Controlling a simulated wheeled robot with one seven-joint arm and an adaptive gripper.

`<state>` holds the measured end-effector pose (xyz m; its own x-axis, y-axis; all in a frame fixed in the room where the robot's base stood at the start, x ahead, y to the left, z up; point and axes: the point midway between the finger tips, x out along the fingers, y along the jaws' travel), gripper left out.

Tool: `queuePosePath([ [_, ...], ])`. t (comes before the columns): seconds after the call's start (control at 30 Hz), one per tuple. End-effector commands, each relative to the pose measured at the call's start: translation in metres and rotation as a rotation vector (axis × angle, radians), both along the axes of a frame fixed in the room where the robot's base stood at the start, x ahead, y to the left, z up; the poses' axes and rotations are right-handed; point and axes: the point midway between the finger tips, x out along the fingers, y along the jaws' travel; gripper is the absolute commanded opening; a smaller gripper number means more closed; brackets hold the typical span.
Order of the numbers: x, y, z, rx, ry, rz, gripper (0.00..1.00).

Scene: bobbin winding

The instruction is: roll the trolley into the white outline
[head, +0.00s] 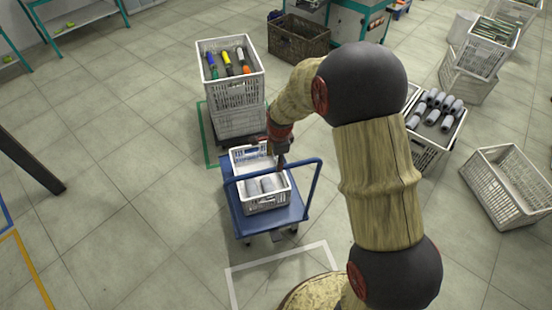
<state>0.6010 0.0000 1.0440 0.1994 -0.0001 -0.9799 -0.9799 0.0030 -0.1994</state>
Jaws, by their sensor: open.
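The blue trolley (241,223) stands in the middle of the head view, with a white crate (266,204) holding grey rolls on its deck. Its blue push handle (313,181) rises on the near right side, and the bar crosses over the crate. My gripper (281,162) is open at the bar; I cannot tell whether the bar lies between the fingers, as they are small and dark. The white outline (256,262) is on the floor below the trolley in the picture, apart from it. My arm and base hide its right part.
Stacked white crates (229,92) with coloured bobbins stand just behind the trolley, by a green outline (204,130). A crate of grey bobbins (424,148) and an empty crate (505,188) stand right. Floor left of the trolley is clear.

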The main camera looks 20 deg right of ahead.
Motion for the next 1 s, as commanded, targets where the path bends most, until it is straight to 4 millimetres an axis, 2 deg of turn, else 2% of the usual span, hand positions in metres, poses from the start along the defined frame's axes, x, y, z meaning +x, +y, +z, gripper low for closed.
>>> queuePosePath([
  [0.8,0.013,0.0,-0.069,-0.001,0.001,0.003,0.48],
  [1.0,0.016,0.0,-0.081,-0.001,0.001,0.003,0.48],
])
